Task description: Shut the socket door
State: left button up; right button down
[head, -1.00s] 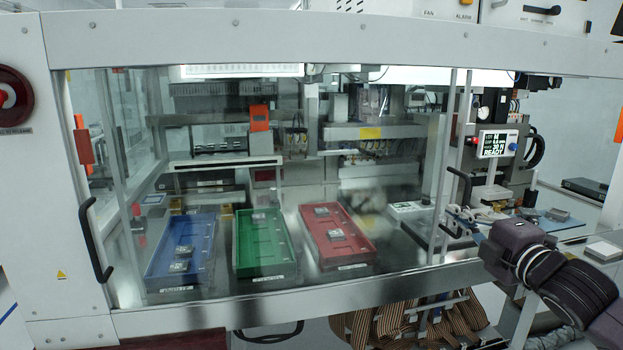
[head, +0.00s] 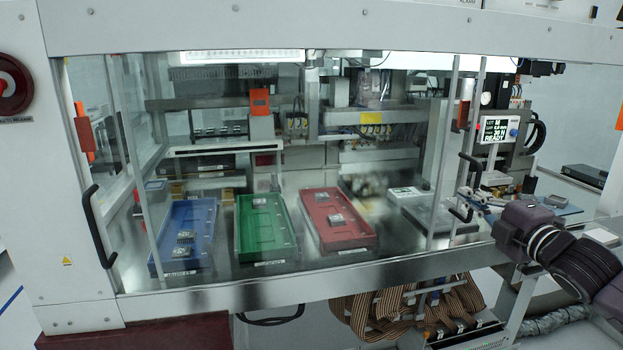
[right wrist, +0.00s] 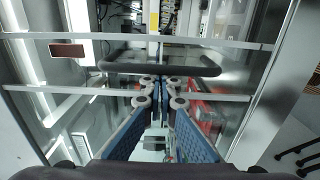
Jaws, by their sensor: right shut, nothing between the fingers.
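The glazed door has pale upright frame bars (head: 440,160) at the right of the machine front. I cannot clearly tell how far it is open. In the right wrist view the handle (right wrist: 195,71) runs across the picture, just beyond the fingertips. My left gripper is not in view.
A station with a screen reading READY (head: 499,130) stands right of the door frame. Blue (head: 202,222), green (head: 245,237) and red (head: 318,212) trays lie behind glass. Another black handle (head: 97,228) is at the left. Ribbon cables (head: 400,312) hang below the front.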

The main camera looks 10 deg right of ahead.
jog(key=w+d+p, duration=0.1)
jog(key=d+p, duration=0.9)
jog(key=d, duration=0.6)
jog(key=shift+a, duration=0.1)
